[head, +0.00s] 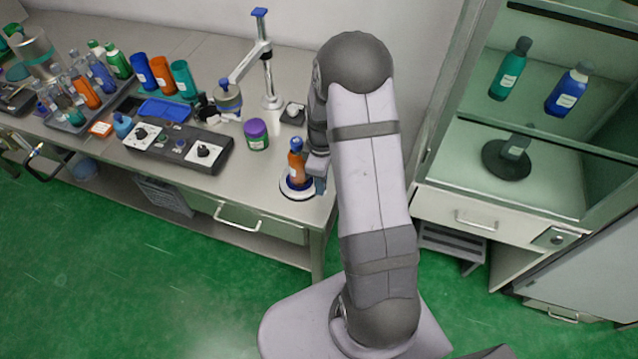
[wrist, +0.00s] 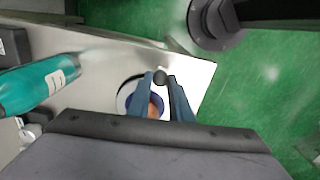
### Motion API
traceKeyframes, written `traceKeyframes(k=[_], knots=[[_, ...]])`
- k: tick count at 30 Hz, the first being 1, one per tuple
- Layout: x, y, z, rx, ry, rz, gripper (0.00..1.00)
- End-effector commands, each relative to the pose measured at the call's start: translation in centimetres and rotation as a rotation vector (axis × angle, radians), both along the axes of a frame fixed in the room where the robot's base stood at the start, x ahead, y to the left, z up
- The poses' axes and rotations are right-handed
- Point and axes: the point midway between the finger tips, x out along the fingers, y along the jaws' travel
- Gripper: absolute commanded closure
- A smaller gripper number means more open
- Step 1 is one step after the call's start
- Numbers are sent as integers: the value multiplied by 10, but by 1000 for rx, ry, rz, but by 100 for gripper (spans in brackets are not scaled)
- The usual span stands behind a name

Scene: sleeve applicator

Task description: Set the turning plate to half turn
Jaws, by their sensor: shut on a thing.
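The turning plate (head: 299,193) is a white disc with a dark blue ring at the right front corner of the bench. It also shows in the wrist view (wrist: 123,97), partly hidden by my fingers. An orange bottle (head: 296,163) with a blue cap stands upright on the plate. My gripper (head: 319,183) is low at the right side of the plate, beside the bottle. In the wrist view, my two blue-grey fingers (wrist: 161,79) close around a small dark knob (wrist: 160,75) at the plate's edge. The grip in the head view is mostly hidden by my arm.
A green jar with a purple lid (head: 256,134) stands left of the plate. A black control box (head: 180,146) with dials lies further left. A stand with an arm (head: 266,65) rises behind. The bench's edge and corner are close to the plate.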

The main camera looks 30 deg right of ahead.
Motion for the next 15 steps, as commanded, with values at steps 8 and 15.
traceKeyframes(k=[8, 15], knots=[[8, -9, 1, -1, -6, 136, 100], [14, -15, 1, -1, -5, 256, 100]])
